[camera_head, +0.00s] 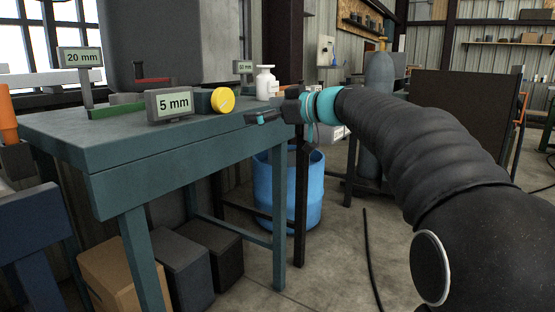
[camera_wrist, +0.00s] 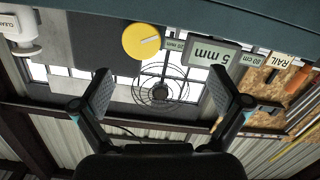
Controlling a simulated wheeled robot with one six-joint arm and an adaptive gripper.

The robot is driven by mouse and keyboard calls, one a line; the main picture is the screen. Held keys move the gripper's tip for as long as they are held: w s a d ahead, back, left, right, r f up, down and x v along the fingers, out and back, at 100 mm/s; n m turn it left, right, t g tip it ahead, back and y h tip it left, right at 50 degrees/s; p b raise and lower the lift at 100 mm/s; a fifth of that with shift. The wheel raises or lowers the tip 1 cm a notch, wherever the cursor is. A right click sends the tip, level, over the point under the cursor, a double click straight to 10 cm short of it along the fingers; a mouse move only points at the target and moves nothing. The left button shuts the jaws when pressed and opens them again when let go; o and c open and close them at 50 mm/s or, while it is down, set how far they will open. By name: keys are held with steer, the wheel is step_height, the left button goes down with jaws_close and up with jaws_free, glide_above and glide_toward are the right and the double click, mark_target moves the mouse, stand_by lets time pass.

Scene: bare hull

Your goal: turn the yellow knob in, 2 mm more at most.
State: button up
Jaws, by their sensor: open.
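The yellow knob (camera_head: 222,100) is a round disc on a dark cylindrical body on the green table, beside a grey display (camera_head: 170,105) reading 5 mm. The wrist view is upside down; there the knob (camera_wrist: 141,42) faces me with a pale pointer line, and the display (camera_wrist: 209,54) also reads 5 mm. My gripper (camera_head: 262,117) is by the table's right end, right of the knob and apart from it. In the wrist view my gripper (camera_wrist: 161,92) has its two fingers wide apart, with nothing between them. The knob lies beyond the fingertips.
The green table (camera_head: 150,143) also bears a 20 mm sign (camera_head: 80,57), a small sign (camera_head: 243,67) at the back and a white bottle (camera_head: 264,83) right of the knob. A large grey block (camera_head: 165,45) stands behind. A blue barrel (camera_head: 300,190) stands below my gripper.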

steer(key=s+d+f+m+g+h+p, duration=0.1)
steer(key=s+f+m+h+p, duration=0.1)
steer(key=s, duration=0.6)
steer(key=s+d+f+m+g+h+p, duration=0.1)
steer(key=s+f+m+g+h+p, duration=0.1)
steer(key=s+f, duration=0.3)
steer(key=s+m+h+p, duration=0.1)
steer(key=s, duration=0.2)
steer(key=shift+s+f+m+h, duration=0.3)
steer(key=shift+s+m+h, duration=0.05)
steer(key=shift+m+h, duration=0.05)
